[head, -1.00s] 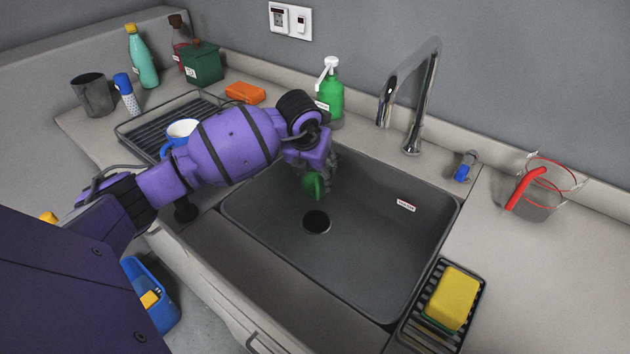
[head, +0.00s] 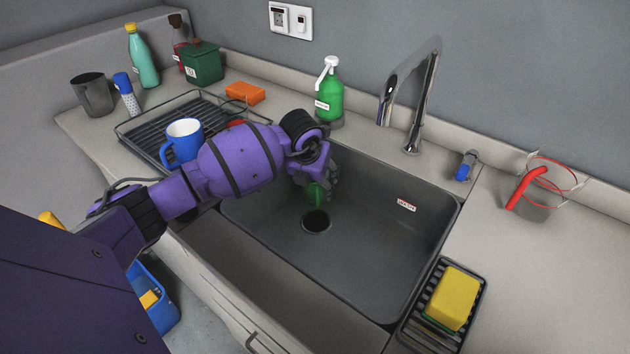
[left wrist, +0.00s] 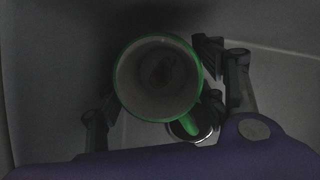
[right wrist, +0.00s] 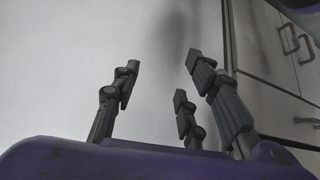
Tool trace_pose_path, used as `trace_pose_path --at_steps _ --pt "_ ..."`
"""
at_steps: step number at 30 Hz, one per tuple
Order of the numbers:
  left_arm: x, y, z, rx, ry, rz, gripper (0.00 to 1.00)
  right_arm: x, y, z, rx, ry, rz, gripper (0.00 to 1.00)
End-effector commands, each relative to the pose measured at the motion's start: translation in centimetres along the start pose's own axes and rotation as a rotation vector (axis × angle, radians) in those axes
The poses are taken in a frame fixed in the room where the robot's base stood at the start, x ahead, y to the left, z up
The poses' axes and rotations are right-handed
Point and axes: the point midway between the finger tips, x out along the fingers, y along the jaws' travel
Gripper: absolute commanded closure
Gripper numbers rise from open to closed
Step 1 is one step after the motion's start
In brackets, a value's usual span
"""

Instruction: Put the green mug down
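The green mug (head: 317,193) is low in the sink (head: 385,255), just behind the drain, partly hidden by my left gripper (head: 316,178). In the left wrist view the mug (left wrist: 157,78) shows its open top and green rim, with its handle towards the drain. The left fingers (left wrist: 152,96) are spread on both sides of the mug, with a narrow gap showing at the left finger. Whether the mug's base touches the sink floor is hidden. My right gripper (right wrist: 165,85) is open and empty in the right wrist view.
A blue mug (head: 182,142) stands on the drying rack (head: 140,125) beside my left arm. A green soap bottle (head: 329,92) and the tap (head: 428,100) stand behind the sink. A yellow sponge (head: 452,298) lies at right. The sink's right part is clear.

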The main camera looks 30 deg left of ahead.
Motion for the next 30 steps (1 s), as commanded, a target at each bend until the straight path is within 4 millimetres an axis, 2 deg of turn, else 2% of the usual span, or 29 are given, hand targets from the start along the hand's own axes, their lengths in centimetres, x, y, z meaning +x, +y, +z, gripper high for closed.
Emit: trace_pose_path --at_steps 7,11,24,30 --pt "-0.1 0.0 0.1 0.000 0.000 0.000 0.36 0.0 0.0 -0.1 0.000 0.001 0.000 0.60" --pt "-1.1 0.0 0.2 0.000 -0.002 0.000 0.36 -0.2 0.0 -0.2 0.001 0.003 0.001 0.60" --pt "-9.9 0.0 0.2 0.003 -0.003 0.001 0.36 -0.4 0.1 -0.3 0.002 0.003 0.001 0.60" --pt "-12.0 0.0 0.1 0.000 0.000 0.000 0.36 -0.4 0.1 -0.3 0.003 0.002 0.001 0.60"
